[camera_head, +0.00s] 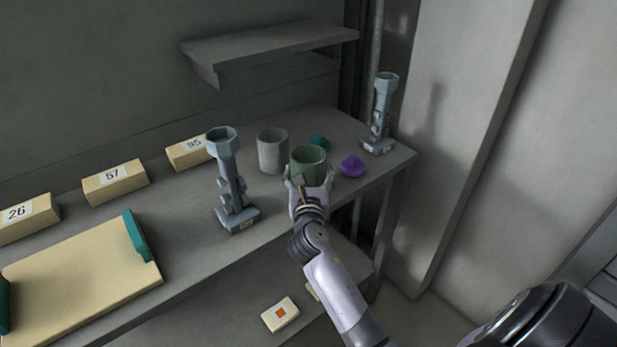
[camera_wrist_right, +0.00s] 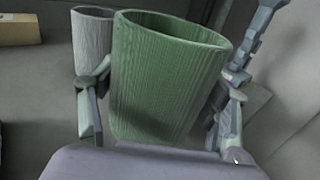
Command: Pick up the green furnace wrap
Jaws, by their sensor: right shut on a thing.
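The green furnace wrap (camera_head: 308,161) is an open-topped ribbed cup shape near the right front of the grey table. My right gripper (camera_head: 309,186) is shut on it, with a finger on each side. In the right wrist view the green wrap (camera_wrist_right: 165,80) stands between the two fingers of my right gripper (camera_wrist_right: 160,112), and its lower end is hidden by the gripper body. I cannot tell whether its base touches the table. My left gripper is not in view.
A grey cup (camera_head: 272,152) stands close left of the wrap. A purple piece (camera_head: 352,166) and a teal piece (camera_head: 319,143) lie nearby. Grey stands rise left (camera_head: 231,180) and right (camera_head: 380,115). Numbered blocks (camera_head: 115,181) line the back left, behind a cream board (camera_head: 80,275).

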